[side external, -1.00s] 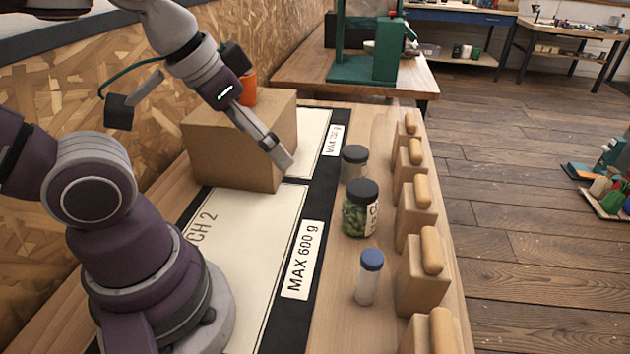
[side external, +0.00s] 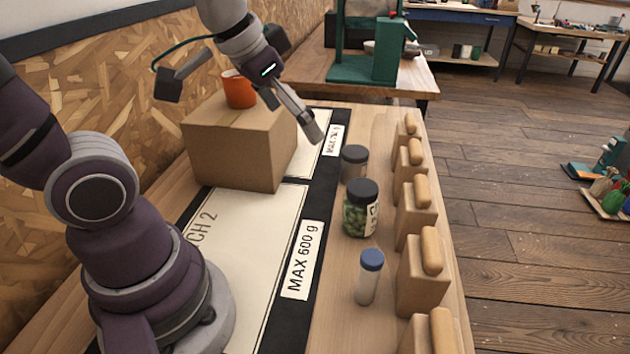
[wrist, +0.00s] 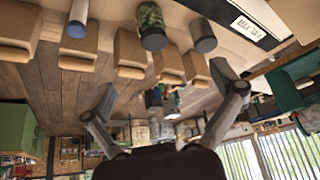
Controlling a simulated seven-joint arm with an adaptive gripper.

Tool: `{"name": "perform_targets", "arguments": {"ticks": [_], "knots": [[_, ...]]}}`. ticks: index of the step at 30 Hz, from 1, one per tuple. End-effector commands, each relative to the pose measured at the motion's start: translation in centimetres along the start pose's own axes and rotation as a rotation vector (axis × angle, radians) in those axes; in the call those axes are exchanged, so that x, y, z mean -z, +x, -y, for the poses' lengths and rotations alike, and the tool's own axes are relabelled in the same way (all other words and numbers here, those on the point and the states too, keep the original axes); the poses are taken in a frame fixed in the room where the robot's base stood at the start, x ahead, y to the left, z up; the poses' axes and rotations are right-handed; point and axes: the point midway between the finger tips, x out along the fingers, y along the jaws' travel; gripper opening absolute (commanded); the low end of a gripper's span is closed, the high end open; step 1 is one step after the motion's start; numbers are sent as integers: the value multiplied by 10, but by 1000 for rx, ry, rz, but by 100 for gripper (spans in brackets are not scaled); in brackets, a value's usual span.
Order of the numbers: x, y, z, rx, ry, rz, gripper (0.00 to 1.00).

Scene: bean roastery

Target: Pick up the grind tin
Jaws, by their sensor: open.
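A short grey cylinder with a dark lid (side external: 354,163) stands upright on the wooden bench, behind the jar of green beans; it fits the grind tin best, though I read no label on it. It also shows at the top of the wrist view as a grey tin (wrist: 203,36). My gripper (side external: 318,132) is to its left and higher, apart from it, over the black strip of the bench. In the wrist view my gripper (wrist: 162,76) has its two fingers spread wide with nothing between them.
A green-bean jar (side external: 360,208) and a blue-capped vial (side external: 369,277) stand nearer the camera. Wooden blocks with rounded tops (side external: 416,220) line the right edge. A cardboard box (side external: 235,152) bearing an orange cup (side external: 238,90) stands at left. A green machine (side external: 365,60) is behind.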

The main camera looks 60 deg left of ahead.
Motion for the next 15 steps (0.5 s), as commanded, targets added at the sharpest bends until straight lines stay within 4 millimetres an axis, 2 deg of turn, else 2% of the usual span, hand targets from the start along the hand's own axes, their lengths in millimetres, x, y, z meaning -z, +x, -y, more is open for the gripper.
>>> {"name": "perform_targets", "arguments": {"ticks": [3,6,10,12,15], "knots": [[43,36,23,7,5,13,93],[70,74,48,-1,4,5,93],[86,118,76,-16,-9,-14,93],[88,133,86,-21,-17,-23,93],[90,146,92,-26,-22,-30,93]]}}
